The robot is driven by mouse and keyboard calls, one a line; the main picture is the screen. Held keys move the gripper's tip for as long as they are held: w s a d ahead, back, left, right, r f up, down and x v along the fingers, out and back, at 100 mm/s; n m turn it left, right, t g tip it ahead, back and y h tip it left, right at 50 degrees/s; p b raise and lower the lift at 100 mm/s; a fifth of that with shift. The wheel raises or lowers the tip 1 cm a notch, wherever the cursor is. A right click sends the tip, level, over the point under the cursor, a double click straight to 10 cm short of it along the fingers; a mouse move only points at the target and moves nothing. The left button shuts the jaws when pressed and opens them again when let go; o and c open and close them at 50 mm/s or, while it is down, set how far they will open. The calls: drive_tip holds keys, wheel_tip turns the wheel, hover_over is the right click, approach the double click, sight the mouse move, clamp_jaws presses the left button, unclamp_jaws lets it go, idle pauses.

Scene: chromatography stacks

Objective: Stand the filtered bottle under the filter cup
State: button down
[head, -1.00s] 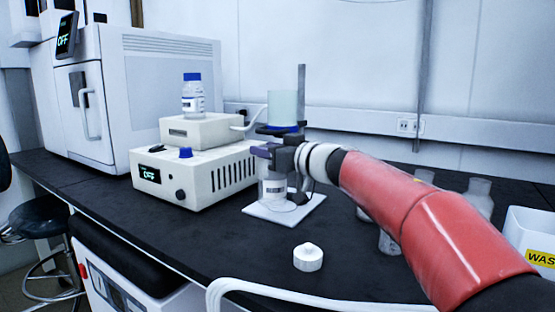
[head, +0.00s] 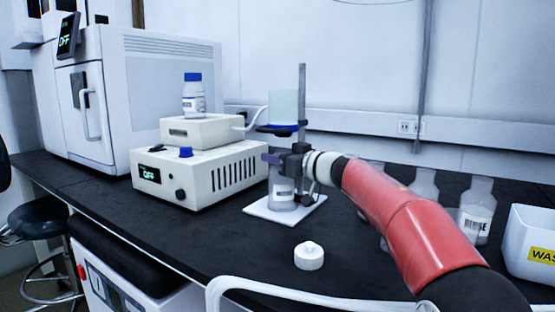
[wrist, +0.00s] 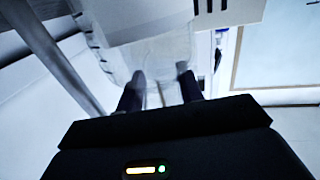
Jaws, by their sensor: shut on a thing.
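The filtered bottle (head: 281,191) is clear with a white label and stands upright on or just over the white base plate (head: 262,212) of the filter stand; whether it touches the plate is hard to tell. My gripper (head: 277,159) is shut around its upper part, reaching in from the right. The filter cup (head: 284,106), pale with a blue base, sits above the gripper and bottle on the stand's upright rod (head: 302,88). In the wrist view my fingers (wrist: 160,90) are on a pale, blurred clear shape; the bottle's neck is hidden in the head view.
A white cap (head: 308,256) lies on the black bench in front. A pump box (head: 200,172) with an OFF display stands left, with a blue-capped bottle (head: 193,95) on top. Rinse bottles (head: 475,212) and a white waste bin (head: 530,245) are at right.

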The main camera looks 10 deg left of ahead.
drive_tip(key=c, duration=0.9)
unclamp_jaws()
drive_tip(key=shift+f, duration=0.1)
drive_tip(key=shift+d, duration=0.1)
drive_tip(key=v, duration=1.2)
drive_tip(key=shift+s, duration=0.1)
